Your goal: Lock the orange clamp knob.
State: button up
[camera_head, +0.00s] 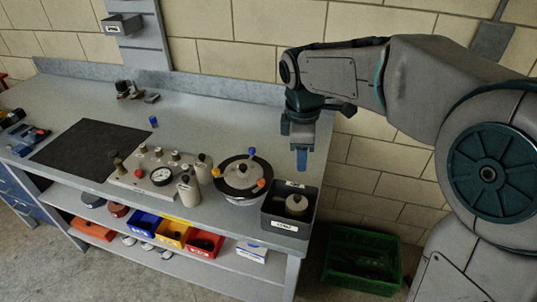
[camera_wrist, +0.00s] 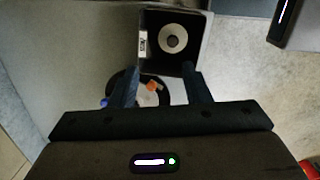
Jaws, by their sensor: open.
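The orange clamp knob (camera_head: 261,183) sits on the right rim of a round pot (camera_head: 240,178) with a pale lid and dark ring, near the bench's right end. My gripper (camera_head: 301,160) hangs above and behind the dark bin, right of the pot, fingers down. It is open and empty, apart from the knob. It also shows in the wrist view (camera_wrist: 160,88).
A dark bin (camera_head: 287,226) holding a pale round part stands right of the pot. A gauge panel (camera_head: 158,180) with bottles stands left. A dark mat (camera_head: 92,152) lies farther left. A green crate (camera_head: 362,262) is on the floor. The bench behind the pot is clear.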

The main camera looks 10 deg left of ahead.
aim_at(261, 180)
jog(key=w+a+n+g+p, duration=0.1)
jog(key=w+a+n, duration=0.2)
jog(key=a+n, duration=0.65)
jog(key=shift+m+y, duration=0.3)
jog(key=shift+m, duration=0.55)
jog(key=f, duration=0.4)
jog(key=f+p, duration=0.1)
jog(key=f, duration=0.4)
jog(key=a+f, duration=0.1)
jog(key=f, duration=0.3)
jog(key=shift+w+f, duration=0.1)
jog(key=shift+f, duration=0.2)
grip_shut()
